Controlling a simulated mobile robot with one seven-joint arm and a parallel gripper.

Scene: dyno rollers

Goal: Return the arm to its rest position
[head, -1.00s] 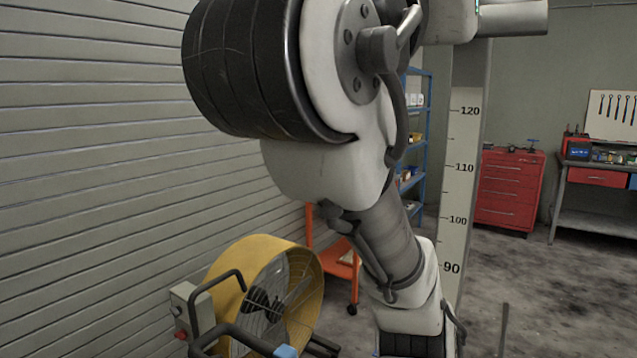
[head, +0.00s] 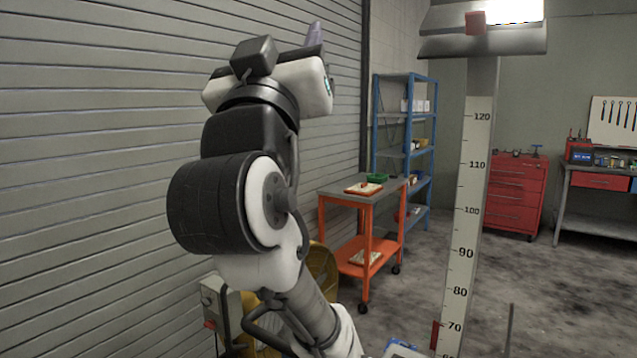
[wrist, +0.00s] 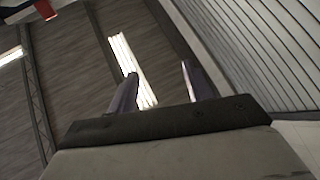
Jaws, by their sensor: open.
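My arm rises from the bottom of the head view, left of the middle, in front of the shutter wall. Its wrist end is turned up and away, and one finger of my gripper (head: 315,34) shows at the top of the wrist. In the wrist view the two fingers of my gripper (wrist: 158,88) stand apart with nothing between them. They point up at the ceiling and its long bright lamp (wrist: 132,68).
A yellow drum fan (head: 322,270) stands low behind my arm. An orange cart (head: 362,220) and a blue shelf (head: 404,140) stand beyond it. A post with a number scale (head: 468,210) stands to the right. The shutter wall (head: 90,180) is on the left. Open floor (head: 570,300) lies at the right.

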